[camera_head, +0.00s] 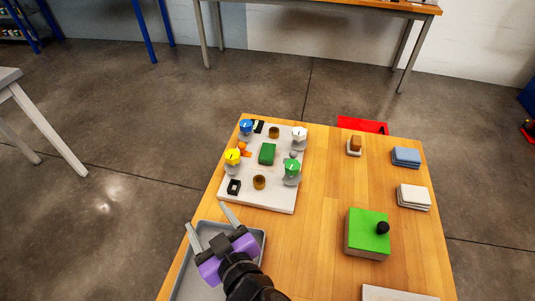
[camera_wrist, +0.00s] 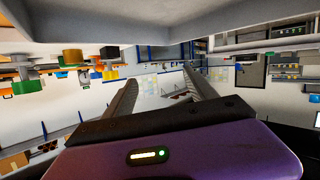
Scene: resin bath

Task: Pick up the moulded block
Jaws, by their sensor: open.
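Which piece is the moulded block is not certain. A small orange-brown block (camera_head: 356,143) sits on a little white base at the back right of the wooden table, and a dark green block (camera_head: 267,154) sits mid-board on the white board (camera_head: 262,197). My gripper (camera_head: 209,214) is open and empty, above the grey tray (camera_head: 259,237) near the white board's front left corner. Both candidates are well ahead and right of it. In the wrist view the open fingers (camera_wrist: 160,84) have nothing between them; neither candidate is clearly identifiable there.
Blue, white, yellow and green-topped fixtures and brown cylinders (camera_head: 259,182) crowd the white board. Right are a green-topped box (camera_head: 366,232) with a black knob, blue slabs (camera_head: 406,156) and white slabs (camera_head: 413,196). A red tray (camera_head: 363,125) lies beyond. The wooden table's middle (camera_head: 322,200) is clear.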

